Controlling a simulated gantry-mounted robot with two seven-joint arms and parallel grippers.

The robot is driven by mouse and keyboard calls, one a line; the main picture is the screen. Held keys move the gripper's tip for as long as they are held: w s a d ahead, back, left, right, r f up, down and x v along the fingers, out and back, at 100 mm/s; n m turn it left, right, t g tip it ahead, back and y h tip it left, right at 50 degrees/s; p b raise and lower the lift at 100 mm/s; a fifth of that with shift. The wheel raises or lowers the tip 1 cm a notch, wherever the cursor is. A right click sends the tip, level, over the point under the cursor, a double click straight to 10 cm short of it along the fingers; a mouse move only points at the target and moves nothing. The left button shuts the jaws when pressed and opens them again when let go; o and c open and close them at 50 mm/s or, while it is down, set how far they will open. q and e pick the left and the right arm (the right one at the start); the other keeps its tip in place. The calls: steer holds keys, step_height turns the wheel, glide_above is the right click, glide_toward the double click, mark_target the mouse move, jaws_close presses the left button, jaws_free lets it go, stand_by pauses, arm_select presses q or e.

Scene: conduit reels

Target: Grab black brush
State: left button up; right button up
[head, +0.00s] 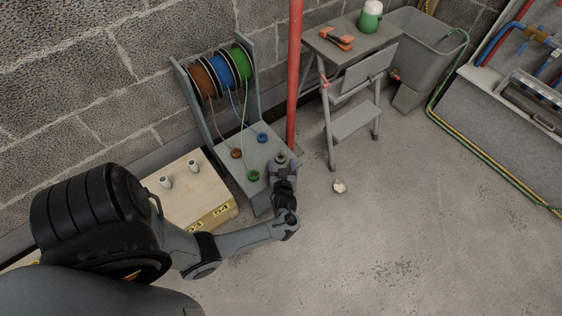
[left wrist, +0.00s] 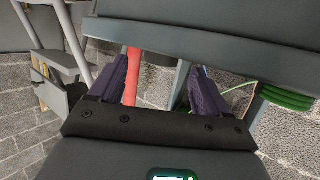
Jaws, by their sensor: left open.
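My left gripper (head: 283,166) is over the front right of the grey reel stand's shelf, its purple fingers spread. A small dark grey round piece (head: 281,157) shows by the fingertips; I cannot tell whether it lies between them or beyond them. In the left wrist view the open fingers (left wrist: 160,78) have a gap between them with nothing visibly held. I cannot make out a clear black brush in either view. My right gripper is not in view.
The reel stand (head: 184,88) carries brown, blue and green reels, with wires to coloured pieces on its shelf. A red pole (head: 294,70) rises just behind. A wooden box (head: 190,204) stands left, a step ladder (head: 355,120) right. Floor at the front right is mostly clear.

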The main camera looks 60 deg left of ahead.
arm_select(q)
steer(key=shift+b+x, duration=0.45)
steer(key=shift+x, duration=0.9)
steer(key=shift+s+r, duration=0.1)
steer(key=shift+c, duration=0.2)
steer(key=shift+d, duration=0.1)
steer(key=shift+c, duration=1.1)
steer(key=c, duration=0.8)
steer(key=shift+c, duration=0.2)
